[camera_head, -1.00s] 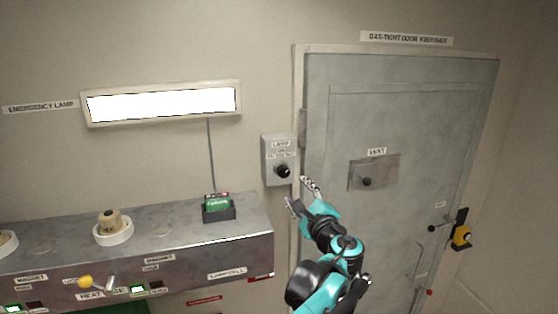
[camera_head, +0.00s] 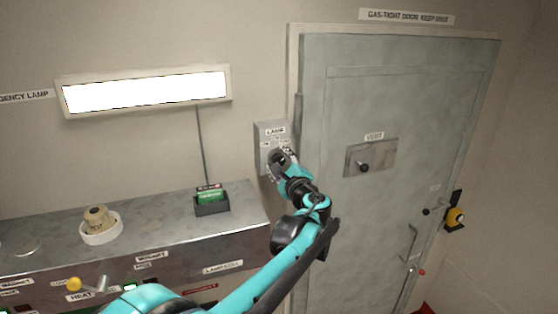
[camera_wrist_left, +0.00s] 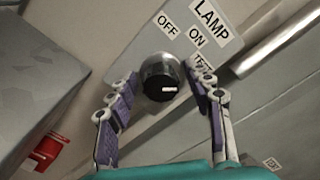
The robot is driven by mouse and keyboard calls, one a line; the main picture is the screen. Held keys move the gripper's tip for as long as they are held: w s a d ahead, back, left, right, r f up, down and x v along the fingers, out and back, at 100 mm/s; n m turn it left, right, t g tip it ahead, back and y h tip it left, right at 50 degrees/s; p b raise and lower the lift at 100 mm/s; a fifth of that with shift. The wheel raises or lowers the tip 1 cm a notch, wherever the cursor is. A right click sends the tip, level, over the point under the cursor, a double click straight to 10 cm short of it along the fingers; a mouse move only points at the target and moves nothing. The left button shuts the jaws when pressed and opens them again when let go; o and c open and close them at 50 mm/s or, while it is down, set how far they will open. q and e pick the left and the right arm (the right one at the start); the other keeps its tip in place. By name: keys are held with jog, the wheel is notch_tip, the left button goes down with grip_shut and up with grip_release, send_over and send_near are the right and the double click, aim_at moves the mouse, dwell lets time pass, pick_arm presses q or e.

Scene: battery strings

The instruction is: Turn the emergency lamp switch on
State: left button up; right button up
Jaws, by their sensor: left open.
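The lamp switch is a grey box (camera_head: 267,131) on the wall left of the door, labelled LAMP. In the left wrist view its plate (camera_wrist_left: 218,18) carries OFF, ON and TEST labels. Its round black knob (camera_wrist_left: 160,80) has a short white mark on its face; which label the mark points to is hard to tell. My left gripper (camera_head: 281,160) is at the switch and hides the knob in the head view. In the left wrist view the open fingers (camera_wrist_left: 163,88) stand either side of the knob; contact is unclear. The emergency lamp (camera_head: 146,92) is bright white.
A grey door (camera_head: 400,100) with a vent plate (camera_head: 370,158) stands right of the switch. A metal bench (camera_head: 165,204) below the lamp bears a green cell in a dark holder (camera_head: 211,206) and a tan roll on a white ring (camera_head: 100,232).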

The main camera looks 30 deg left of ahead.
pick_arm(q)
jog(key=shift+s+d+r, duration=0.1)
jog(key=shift+s+d, duration=0.05)
jog(key=c, duration=1.2)
jog(key=shift+o, duration=0.2)
jog(key=shift+n, duration=0.3)
jog(key=n+b, duration=0.1)
jog(key=n, duration=0.2)
jog(key=shift+n+b, duration=0.8)
jog(key=shift+n, duration=1.7)
jog(key=o, duration=1.2)
jog(key=shift+c, duration=0.2)
